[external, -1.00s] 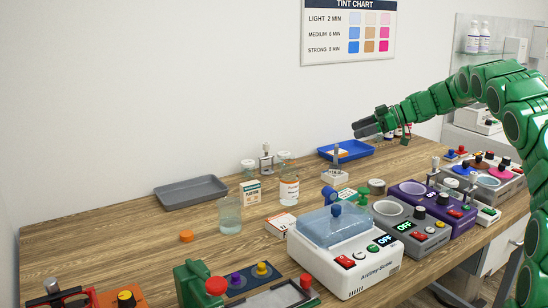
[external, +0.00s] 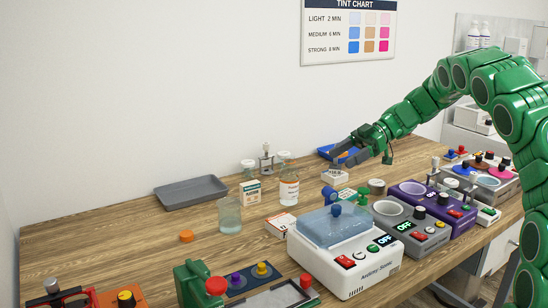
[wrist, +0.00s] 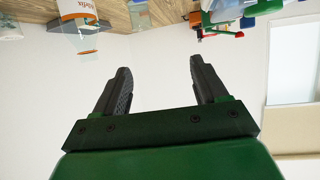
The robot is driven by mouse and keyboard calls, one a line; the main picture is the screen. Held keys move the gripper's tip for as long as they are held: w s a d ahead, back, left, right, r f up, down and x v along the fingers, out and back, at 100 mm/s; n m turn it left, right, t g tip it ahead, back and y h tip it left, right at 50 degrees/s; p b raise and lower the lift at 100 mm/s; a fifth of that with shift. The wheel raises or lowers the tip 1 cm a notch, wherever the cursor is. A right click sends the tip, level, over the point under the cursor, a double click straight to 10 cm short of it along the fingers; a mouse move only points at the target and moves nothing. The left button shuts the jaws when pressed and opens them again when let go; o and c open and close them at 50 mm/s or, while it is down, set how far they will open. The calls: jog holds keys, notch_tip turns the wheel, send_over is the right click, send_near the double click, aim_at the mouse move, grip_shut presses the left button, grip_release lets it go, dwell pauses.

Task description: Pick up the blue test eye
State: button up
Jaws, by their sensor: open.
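I cannot pick out the blue test eye for certain. A small round blue piece (external: 329,194) stands left of the gripper and nearer the camera, behind the white machine. A blue knob (external: 336,210) sits on that machine's clear lid. Which of these, if either, is the test eye I cannot tell.
The white machine (external: 350,262), grey unit (external: 412,232) and purple unit (external: 440,208) line the front. An orange-labelled bottle (external: 288,188), a glass beaker (external: 229,215) and a grey tray (external: 190,192) stand left.

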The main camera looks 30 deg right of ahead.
send_near(330, 196)
jog(key=w+a+f, duration=0.2)
jog(key=a+f, duration=0.1)
jog(key=shift+w+a+f, duration=0.15)
jog(key=shift+x, duration=2.45)
jog(key=c, duration=1.2)
jog(key=shift+o, duration=0.2)
